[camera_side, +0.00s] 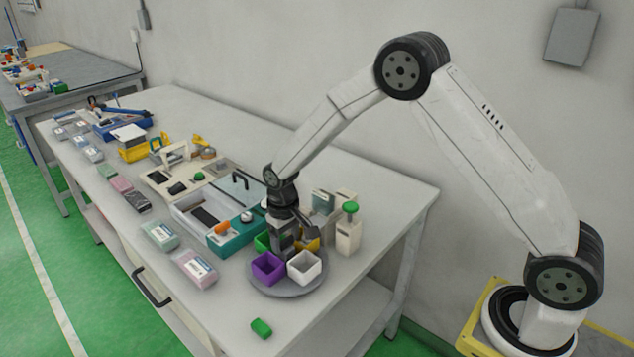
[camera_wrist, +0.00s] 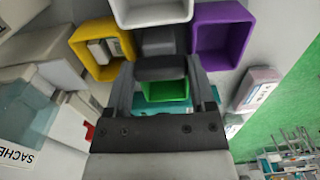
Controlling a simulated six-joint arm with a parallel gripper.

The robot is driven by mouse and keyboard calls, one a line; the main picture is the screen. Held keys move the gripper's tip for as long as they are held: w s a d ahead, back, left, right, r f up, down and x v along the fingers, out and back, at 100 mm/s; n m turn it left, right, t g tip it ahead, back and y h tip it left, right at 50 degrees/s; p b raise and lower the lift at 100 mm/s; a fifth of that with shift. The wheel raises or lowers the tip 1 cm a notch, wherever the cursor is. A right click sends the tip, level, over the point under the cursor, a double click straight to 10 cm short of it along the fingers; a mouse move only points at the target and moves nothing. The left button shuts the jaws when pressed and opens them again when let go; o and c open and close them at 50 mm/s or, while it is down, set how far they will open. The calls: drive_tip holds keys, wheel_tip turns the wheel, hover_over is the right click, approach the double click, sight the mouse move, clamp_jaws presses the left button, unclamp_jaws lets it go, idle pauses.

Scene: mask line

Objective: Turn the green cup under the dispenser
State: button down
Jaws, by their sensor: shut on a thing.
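A round grey turntable (camera_side: 290,289) near the table's front end carries cups. The green cup (camera_side: 262,242) is on its far left side, partly hidden behind my gripper; in the wrist view the green cup (camera_wrist: 165,91) shows between my fingers. A purple cup (camera_side: 267,268), a white cup (camera_side: 304,266) and a yellow cup (camera_side: 313,244) stand around it. My gripper (camera_side: 286,247) points down at the turntable's middle, shut on a dark central handle (camera_wrist: 161,69). A cream dispenser-like unit (camera_side: 348,236) with a green top stands right behind the turntable; "SACHE" lettering shows in the wrist view.
A teal-and-white tray (camera_side: 233,246) lies close left of the turntable. Several pale packs (camera_side: 194,268) line the front edge. A small green block (camera_side: 261,328) lies at the near corner. The yellow cup holds something pale in the wrist view. The near table end is mostly clear.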

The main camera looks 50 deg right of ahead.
drive_tip(key=shift+m, duration=8.9)
unclamp_jaws()
drive_tip(key=shift+r, duration=0.15)
